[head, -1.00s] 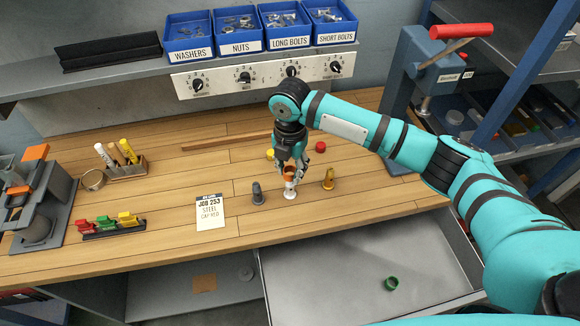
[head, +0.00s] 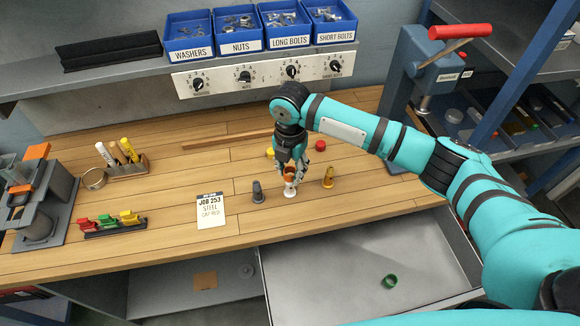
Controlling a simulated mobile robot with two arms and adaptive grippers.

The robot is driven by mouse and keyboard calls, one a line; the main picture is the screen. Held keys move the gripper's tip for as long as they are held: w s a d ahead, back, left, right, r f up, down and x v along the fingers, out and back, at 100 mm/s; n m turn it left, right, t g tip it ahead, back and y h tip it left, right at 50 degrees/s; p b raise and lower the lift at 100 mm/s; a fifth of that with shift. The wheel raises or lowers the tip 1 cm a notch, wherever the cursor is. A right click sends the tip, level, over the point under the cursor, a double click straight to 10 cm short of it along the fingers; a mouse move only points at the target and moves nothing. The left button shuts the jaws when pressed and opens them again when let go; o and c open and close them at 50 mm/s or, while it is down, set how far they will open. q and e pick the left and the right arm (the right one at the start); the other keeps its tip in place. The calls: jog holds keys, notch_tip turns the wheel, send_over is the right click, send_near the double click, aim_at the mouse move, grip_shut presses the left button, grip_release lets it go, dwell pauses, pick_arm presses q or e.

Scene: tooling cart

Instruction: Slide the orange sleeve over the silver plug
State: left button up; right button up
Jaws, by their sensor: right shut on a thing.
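My right gripper (head: 291,166) points down over the workbench and is shut on the orange sleeve (head: 290,178). The sleeve shows only partly between the dark fingers. Directly below it is the pale silver plug (head: 290,191), upright on the wood; only its lower part shows. The sleeve is in line with the plug's top, but I cannot tell how far it is around it. A dark grey plug (head: 258,192) stands to the left and a brass-coloured plug (head: 328,178) to the right. My left gripper is not in view.
A job card (head: 211,211) lies to the left. Red (head: 320,145) and yellow (head: 270,153) caps lie behind the gripper. A drawer (head: 340,265) with a green ring (head: 390,281) is open in front.

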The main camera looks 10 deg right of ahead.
aim_at(290, 182)
jog(key=shift+f, duration=0.35)
dwell(0.3)
jog(key=shift+f, duration=0.25)
jog(key=shift+f, duration=0.1)
dwell(0.4)
jog(key=shift+f, duration=0.5)
jog(key=shift+f, duration=0.2)
dwell(0.3)
jog(key=shift+f, duration=0.35)
jog(key=shift+f+b, duration=0.3)
jog(key=shift+f, duration=0.35)
jog(key=shift+f, duration=0.1)
dwell(0.7)
